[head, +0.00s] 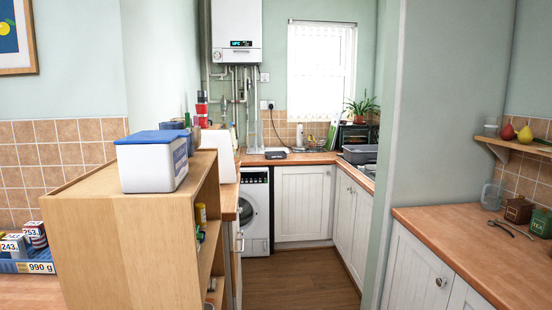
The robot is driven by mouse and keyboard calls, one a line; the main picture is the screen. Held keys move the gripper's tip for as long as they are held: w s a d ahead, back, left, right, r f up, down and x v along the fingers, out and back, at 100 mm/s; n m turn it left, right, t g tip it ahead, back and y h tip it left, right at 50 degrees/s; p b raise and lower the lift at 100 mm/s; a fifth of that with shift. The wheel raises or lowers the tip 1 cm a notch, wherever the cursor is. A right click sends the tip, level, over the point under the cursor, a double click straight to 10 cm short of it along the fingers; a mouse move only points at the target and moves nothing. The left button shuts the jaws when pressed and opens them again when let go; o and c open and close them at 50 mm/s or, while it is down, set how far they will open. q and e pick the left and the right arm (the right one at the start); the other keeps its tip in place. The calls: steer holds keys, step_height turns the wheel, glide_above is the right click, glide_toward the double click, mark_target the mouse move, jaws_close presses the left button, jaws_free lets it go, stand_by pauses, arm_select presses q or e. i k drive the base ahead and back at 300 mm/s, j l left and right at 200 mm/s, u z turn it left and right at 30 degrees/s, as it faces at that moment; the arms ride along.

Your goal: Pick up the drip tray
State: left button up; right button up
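I cannot single out the drip tray with certainty. A small dark flat item (275,154) lies on the back counter below and right of the white boiler, and may be a tray. A grey shallow basin-like item (360,154) sits on the right-hand counter near the window. Both are far off and small in the head view. Neither of my grippers is in view.
A wooden shelf unit (125,235) stands close at left, with a blue-lidded white box (152,161) on top. A wooden counter (480,245) juts in at right. The wooden floor (300,280) between them is clear up to the washing machine (257,211).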

mark_target(268, 154)
steer(key=i+l+u, duration=0.1)
steer(key=u, duration=0.5)
steer(key=i+l+u, duration=0.1)
steer(key=l+u, duration=0.15)
steer(key=u, duration=0.15)
steer(key=l+u, duration=0.35)
steer(key=i+l+u, duration=0.1)
steer(key=l+u, duration=0.5)
steer(key=u, duration=0.2)
steer(key=i+l+u, duration=0.15)
steer(key=l+u, duration=0.25)
steer(key=l, duration=1)
steer(key=l+u, duration=0.45)
steer(key=l, duration=0.9)
steer(key=l+z, duration=0.1)
steer(key=l, duration=2.8)
steer(key=l+z, duration=0.2)
steer(key=l, duration=0.25)
steer(key=i+l+z, duration=0.2)
steer(key=l, duration=0.2)
steer(key=l+z, duration=0.15)
steer(key=l, duration=0.3)
steer(key=i+l+z, duration=0.2)
steer(key=l, duration=0.2)
steer(key=k, duration=0.1)
